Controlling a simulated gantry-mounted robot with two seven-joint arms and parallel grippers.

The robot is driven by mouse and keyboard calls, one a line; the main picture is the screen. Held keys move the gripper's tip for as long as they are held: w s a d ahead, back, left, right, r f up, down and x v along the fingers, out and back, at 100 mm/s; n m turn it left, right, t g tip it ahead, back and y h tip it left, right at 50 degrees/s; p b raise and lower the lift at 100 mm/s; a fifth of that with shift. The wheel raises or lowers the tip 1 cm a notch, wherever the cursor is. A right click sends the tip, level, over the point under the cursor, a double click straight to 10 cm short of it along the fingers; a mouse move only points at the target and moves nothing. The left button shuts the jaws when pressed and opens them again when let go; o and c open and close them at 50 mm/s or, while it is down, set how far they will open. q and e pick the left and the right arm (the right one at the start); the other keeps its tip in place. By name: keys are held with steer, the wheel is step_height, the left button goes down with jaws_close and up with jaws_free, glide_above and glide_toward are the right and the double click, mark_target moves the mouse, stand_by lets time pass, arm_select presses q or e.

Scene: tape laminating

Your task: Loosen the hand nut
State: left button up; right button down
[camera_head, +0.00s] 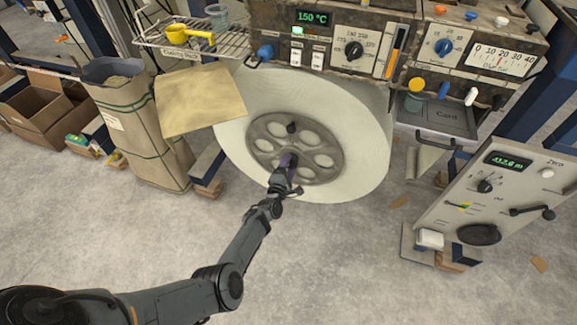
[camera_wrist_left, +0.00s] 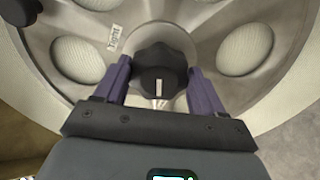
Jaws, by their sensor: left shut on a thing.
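The hand nut (camera_wrist_left: 160,72) is a black lobed knob with a pale mark, on the grey metal hub (camera_head: 262,150) of the large white roll (camera_head: 365,150). My left gripper (camera_head: 288,161) reaches the lower middle of the hub in the head view. In the left wrist view its two purple fingers (camera_wrist_left: 160,82) stand on either side of the hand nut and are shut on it. In the head view the nut is hidden behind the gripper. A label reading "Tight" (camera_wrist_left: 115,38) is on the hub beside the nut. My right gripper is not in view.
Another dark knob (camera_head: 291,128) sticks out from the hub above my gripper. A tan sheet (camera_head: 200,100) and a tall sack (camera_head: 135,125) stand left of the roll. The control panel (camera_head: 345,45) overhangs it. A metre box (camera_head: 500,195) stands at right.

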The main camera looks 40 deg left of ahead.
arm_select(q)
steer(key=shift+n, duration=0.7)
steer(key=o, duration=1)
steer(key=shift+o, duration=0.2)
steer(key=shift+s+d+r+p, duration=0.15)
steer(key=shift+s+d+p, duration=0.05)
steer(key=shift+s+p, duration=0.35)
steer(key=p+v, duration=0.5)
steer(key=v, duration=0.4)
steer(key=shift+s, duration=0.3)
